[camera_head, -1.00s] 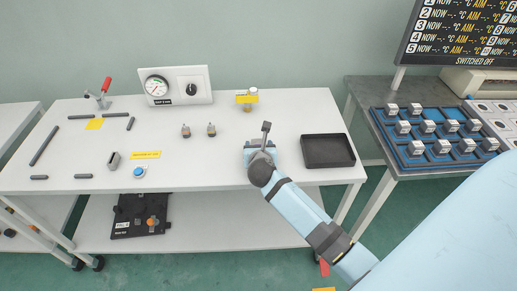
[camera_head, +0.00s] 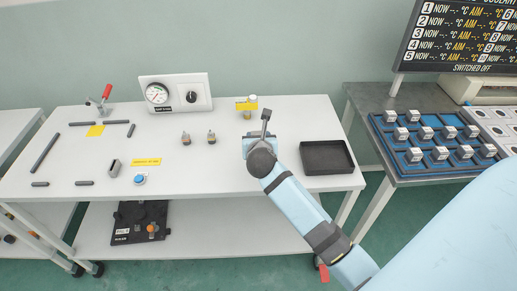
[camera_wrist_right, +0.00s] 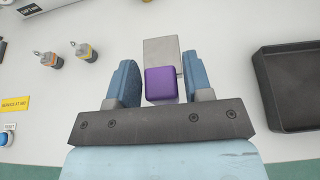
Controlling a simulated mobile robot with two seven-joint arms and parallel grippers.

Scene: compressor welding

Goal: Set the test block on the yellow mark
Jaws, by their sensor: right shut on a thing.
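My right gripper (camera_head: 250,145) is over the right half of the white table, seen mostly from behind. In the right wrist view its two blue fingers (camera_wrist_right: 160,62) stand on either side of a block with a purple end (camera_wrist_right: 160,84) and a grey part (camera_wrist_right: 161,54), which I take for the test block. The gripper is shut on it. In the head view the arm hides the block. My left gripper is not in view.
A black tray (camera_head: 326,157) sits right of my gripper. Two small fittings (camera_head: 198,138), a yellow label strip (camera_head: 146,161), a blue button (camera_head: 140,180) and a grey block-like piece (camera_head: 114,167) lie leftward. A gauge panel (camera_head: 175,93) and a red-handled clamp (camera_head: 101,99) stand behind.

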